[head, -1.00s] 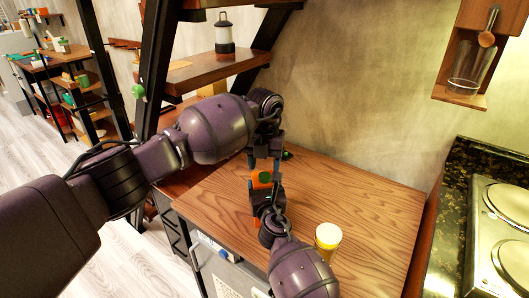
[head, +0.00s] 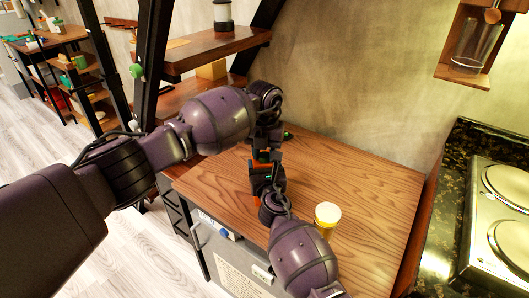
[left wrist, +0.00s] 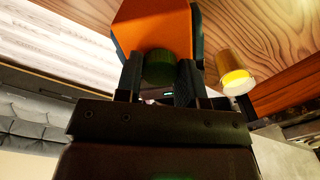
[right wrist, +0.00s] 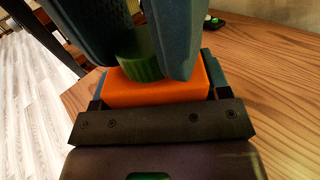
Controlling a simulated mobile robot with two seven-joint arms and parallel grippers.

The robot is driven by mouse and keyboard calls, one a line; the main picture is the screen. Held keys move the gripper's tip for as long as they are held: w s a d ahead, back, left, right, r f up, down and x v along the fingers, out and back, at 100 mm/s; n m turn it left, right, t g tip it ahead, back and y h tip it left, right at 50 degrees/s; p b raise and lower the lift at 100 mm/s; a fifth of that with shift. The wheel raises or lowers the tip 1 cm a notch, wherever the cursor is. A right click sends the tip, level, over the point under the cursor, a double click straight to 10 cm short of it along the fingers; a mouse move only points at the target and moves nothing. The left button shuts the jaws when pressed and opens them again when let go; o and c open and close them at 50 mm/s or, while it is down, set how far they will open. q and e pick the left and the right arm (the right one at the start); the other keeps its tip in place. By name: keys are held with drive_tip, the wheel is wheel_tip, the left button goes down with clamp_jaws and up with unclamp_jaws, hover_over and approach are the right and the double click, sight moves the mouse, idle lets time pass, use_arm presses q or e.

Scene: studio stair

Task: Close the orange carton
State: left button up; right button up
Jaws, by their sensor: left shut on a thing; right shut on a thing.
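The orange carton (right wrist: 155,90) is between the fingers of my right gripper (right wrist: 155,82), which is shut on it. My left gripper (left wrist: 160,78) is shut on the green cap (left wrist: 160,66), with one finger on each side. In the right wrist view the green cap (right wrist: 140,60) stands at the carton's top face; whether it is seated there is hard to tell. In the left wrist view the carton (left wrist: 152,30) is just beyond the cap. In the head view my left gripper (head: 266,152) is directly above my right gripper (head: 262,183), and they mostly hide the carton.
A yellow jar with a pale lid (head: 327,214) stands on the wooden counter (head: 370,190), right of the grippers. A small dark item with green (head: 287,134) lies at the counter's back. A stove (head: 500,215) is at the right. The counter's right part is clear.

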use_arm(q)
drive_tip(key=shift+m, duration=0.9)
drive_tip(key=o, duration=1.1)
drive_tip(key=shift+c, duration=0.2)
wheel_tip(320, 180, up, 12)
use_arm(e)
drive_tip(key=o, duration=1.8)
use_arm(q)
drive_tip(key=shift+r, duration=0.1)
